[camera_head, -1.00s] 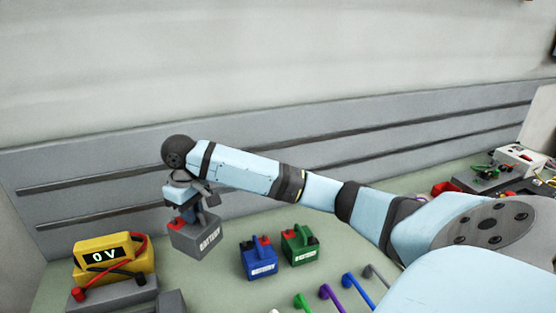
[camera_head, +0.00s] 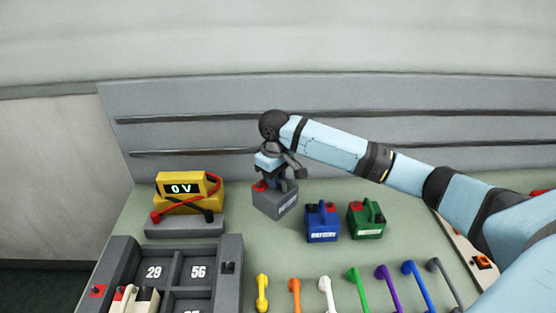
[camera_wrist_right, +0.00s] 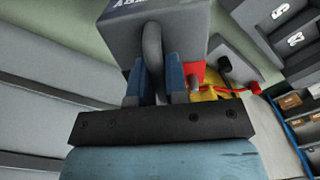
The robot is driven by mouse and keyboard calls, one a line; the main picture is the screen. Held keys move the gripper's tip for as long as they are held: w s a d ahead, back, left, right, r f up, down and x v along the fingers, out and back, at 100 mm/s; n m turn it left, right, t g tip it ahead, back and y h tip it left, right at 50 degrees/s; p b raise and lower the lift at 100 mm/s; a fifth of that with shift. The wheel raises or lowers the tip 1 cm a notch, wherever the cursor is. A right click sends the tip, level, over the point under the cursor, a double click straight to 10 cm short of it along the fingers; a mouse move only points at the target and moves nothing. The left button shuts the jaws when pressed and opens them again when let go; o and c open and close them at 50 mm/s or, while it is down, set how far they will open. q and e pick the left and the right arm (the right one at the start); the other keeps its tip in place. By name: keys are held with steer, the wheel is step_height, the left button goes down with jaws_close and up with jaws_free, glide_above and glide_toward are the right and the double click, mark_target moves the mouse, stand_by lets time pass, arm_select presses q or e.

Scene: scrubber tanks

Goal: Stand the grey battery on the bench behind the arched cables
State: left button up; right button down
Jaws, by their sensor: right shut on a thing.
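The grey battery (camera_head: 275,203) has a red terminal cap and hangs upright or nearly so from my right gripper (camera_head: 272,179), left of the blue battery. I cannot tell whether its base touches the bench (camera_head: 245,255). In the right wrist view, the blue fingers of my right gripper (camera_wrist_right: 156,84) are shut on the handle of the grey battery (camera_wrist_right: 180,28). Several arched cables stand in a row in front, including yellow (camera_head: 262,292), orange (camera_head: 295,294), white (camera_head: 326,294), green (camera_head: 357,288), purple (camera_head: 388,288), blue (camera_head: 416,286) and grey (camera_head: 445,284). My left gripper is out of view.
A blue battery (camera_head: 322,222) and a green battery (camera_head: 366,220) stand close by on the right. A yellow meter (camera_head: 187,193) reading 0 V stands left. A grey numbered tray (camera_head: 231,285) is front left. Bare bench lies between the batteries and the cables.

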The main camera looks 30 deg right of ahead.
step_height(320, 180, down, 12)
steer(key=shift+f+p, duration=0.2)
steer(key=shift+p, duration=0.2)
stand_by(0.4)
steer(key=c, duration=1.1)
jaws_free()
steer(key=shift+f, duration=0.15)
steer(key=shift+s, duration=0.1)
step_height(320, 180, up, 12)
steer(key=shift+r+b, duration=0.15)
steer(key=shift+b, duration=0.3)
